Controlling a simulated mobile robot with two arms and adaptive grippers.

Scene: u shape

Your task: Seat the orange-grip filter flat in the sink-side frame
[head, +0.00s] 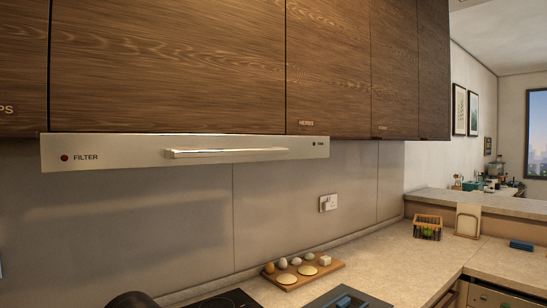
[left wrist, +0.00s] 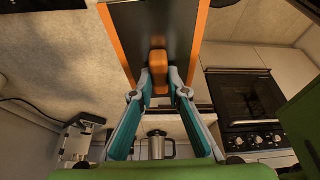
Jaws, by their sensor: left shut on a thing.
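In the left wrist view, my left gripper (left wrist: 160,82) is shut on the orange grip (left wrist: 158,62) of the filter. The filter (left wrist: 152,30) is a dark flat panel with orange side edges, and its upper end runs out of the picture. In the head view, the range hood (head: 190,152) hangs under wooden cabinets; its front is marked FILTER and carries a pale bar. The hood's underside is hidden, and I cannot make out the sink-side frame. Neither gripper shows in the head view.
A dark flat panel with a blue piece (head: 330,302) lies on the counter. A board with eggs and round pieces (head: 305,274), a basket (head: 428,226) and a socket (head: 328,202) are behind it. The wrist view shows an oven (left wrist: 250,98) and a metal pot (left wrist: 160,146).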

